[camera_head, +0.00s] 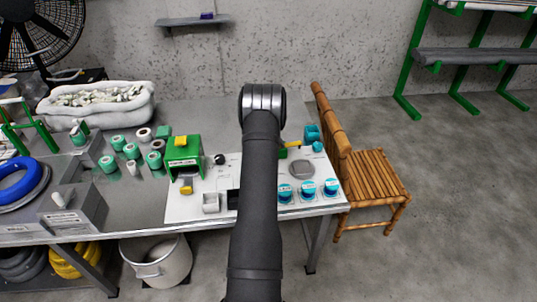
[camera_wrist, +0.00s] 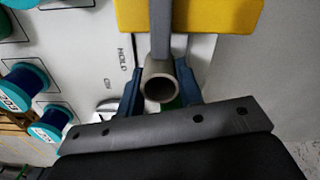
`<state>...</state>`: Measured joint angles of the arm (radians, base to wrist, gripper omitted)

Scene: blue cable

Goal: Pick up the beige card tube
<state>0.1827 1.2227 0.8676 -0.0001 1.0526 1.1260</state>
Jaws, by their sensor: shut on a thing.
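The beige card tube (camera_wrist: 148,73) shows in the wrist view as a short grey-beige ring with its round open end facing the camera. My gripper (camera_wrist: 160,80) has its two blue fingers on either side of the tube, shut on it. A grey bar (camera_wrist: 160,30) runs from behind the tube to the top of the picture; I cannot tell whether it touches or passes into the tube. In the head view my own arm hides the gripper and the tube.
A yellow block (camera_wrist: 215,14) lies just beyond the tube. Blue spools (camera_wrist: 25,87) stand on the white board at left. In the head view, a green machine (camera_head: 174,150) stands left of my arm, and a bamboo chair (camera_head: 372,174) stands right of the table.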

